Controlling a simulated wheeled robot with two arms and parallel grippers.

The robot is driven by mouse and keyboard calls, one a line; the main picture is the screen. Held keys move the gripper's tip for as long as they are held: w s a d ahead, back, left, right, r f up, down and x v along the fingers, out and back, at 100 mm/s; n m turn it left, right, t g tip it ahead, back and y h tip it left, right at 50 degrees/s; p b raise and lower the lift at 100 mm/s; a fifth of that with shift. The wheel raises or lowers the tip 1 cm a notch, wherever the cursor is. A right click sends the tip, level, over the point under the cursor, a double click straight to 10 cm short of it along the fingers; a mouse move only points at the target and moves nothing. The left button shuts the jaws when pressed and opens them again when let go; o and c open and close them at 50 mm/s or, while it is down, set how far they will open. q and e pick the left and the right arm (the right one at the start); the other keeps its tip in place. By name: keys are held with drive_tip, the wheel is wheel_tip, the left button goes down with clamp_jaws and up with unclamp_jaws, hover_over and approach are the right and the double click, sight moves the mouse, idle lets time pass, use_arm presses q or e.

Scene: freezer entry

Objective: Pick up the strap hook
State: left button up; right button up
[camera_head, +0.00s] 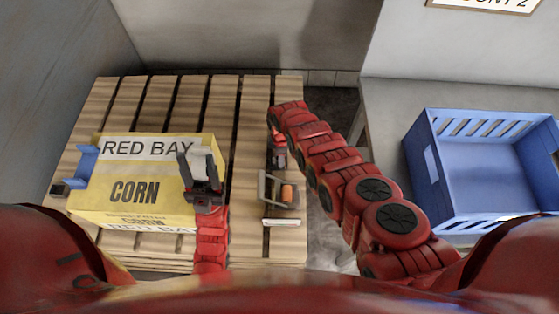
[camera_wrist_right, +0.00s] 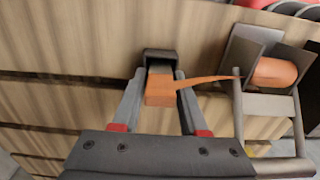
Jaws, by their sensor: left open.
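In the right wrist view the strap hook is a black piece (camera_wrist_right: 158,57) with an orange block (camera_wrist_right: 160,88) behind it. An orange strap (camera_wrist_right: 208,80) runs from it to an orange roll (camera_wrist_right: 272,72) in a grey metal dispenser (camera_wrist_right: 240,115). My right gripper (camera_wrist_right: 160,76) has its fingers on either side of the hook; whether they press on it is unclear. In the head view my right gripper (camera_head: 277,160) is just above the dispenser (camera_head: 277,189), and the hook is hidden. My left gripper (camera_head: 199,168) is open and empty over the corn box (camera_head: 132,192).
The yellow box stands on a wooden pallet (camera_head: 253,110), with a blue piece (camera_head: 84,166) on its left side. A small black object (camera_head: 58,190) is on the pallet's left. A blue crate (camera_head: 480,180) sits on a grey table (camera_head: 395,95) at right. The pallet's far part is clear.

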clamp_jaws()
drive_tip(key=shift+r, duration=0.1)
